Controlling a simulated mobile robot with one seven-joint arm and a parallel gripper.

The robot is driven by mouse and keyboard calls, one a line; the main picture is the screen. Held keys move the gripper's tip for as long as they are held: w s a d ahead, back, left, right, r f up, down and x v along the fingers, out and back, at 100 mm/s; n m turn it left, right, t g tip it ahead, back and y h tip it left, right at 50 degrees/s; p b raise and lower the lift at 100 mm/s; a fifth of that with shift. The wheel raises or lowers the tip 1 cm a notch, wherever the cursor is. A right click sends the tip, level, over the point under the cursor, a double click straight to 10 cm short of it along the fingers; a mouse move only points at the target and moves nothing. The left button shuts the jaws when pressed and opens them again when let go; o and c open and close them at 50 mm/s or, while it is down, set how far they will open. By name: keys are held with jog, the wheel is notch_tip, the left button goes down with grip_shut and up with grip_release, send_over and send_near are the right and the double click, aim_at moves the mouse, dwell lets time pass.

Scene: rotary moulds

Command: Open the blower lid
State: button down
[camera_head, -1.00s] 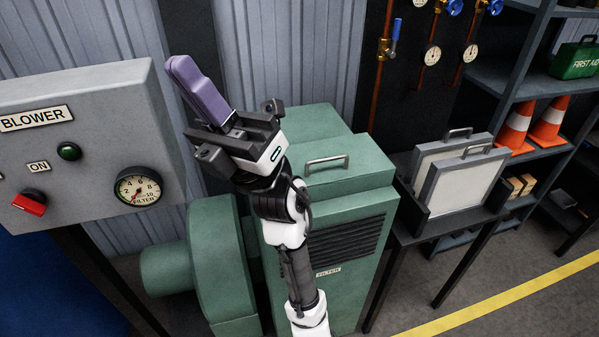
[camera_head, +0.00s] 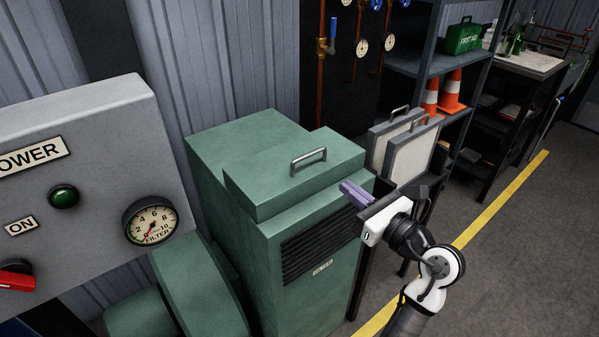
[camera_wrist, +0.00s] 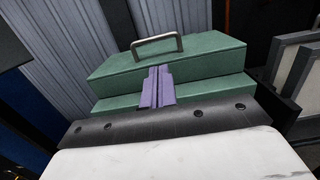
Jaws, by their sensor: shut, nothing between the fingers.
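The green blower cabinet (camera_head: 308,260) stands in the middle of the head view. Its green lid (camera_head: 260,189) lies flat and closed on top, with a metal bar handle (camera_head: 308,161). My gripper (camera_head: 354,192), with purple fingers, is to the right of the cabinet's front corner in the head view, below the handle's height in the picture. The fingers are together and empty. In the wrist view the purple fingers (camera_wrist: 158,86) point toward the lid (camera_wrist: 195,52), and the handle (camera_wrist: 157,42) shows beyond their tips, apart from them.
A grey control panel (camera_head: 90,170) with a gauge (camera_head: 151,221), a green lamp and a red switch stands at left. Framed filter panels (camera_head: 410,155) sit in a rack right of the cabinet. Shelves with orange cones (camera_head: 451,90) are behind. Floor is open at right.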

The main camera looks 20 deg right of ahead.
aim_at(322, 172)
jog(key=p+x, duration=0.3)
jog(key=x, duration=0.5)
jog(key=shift+w+d, duration=0.15)
jog(key=shift+d, duration=0.05)
jog(key=shift+x, duration=0.8)
jog(key=shift+d, duration=0.1)
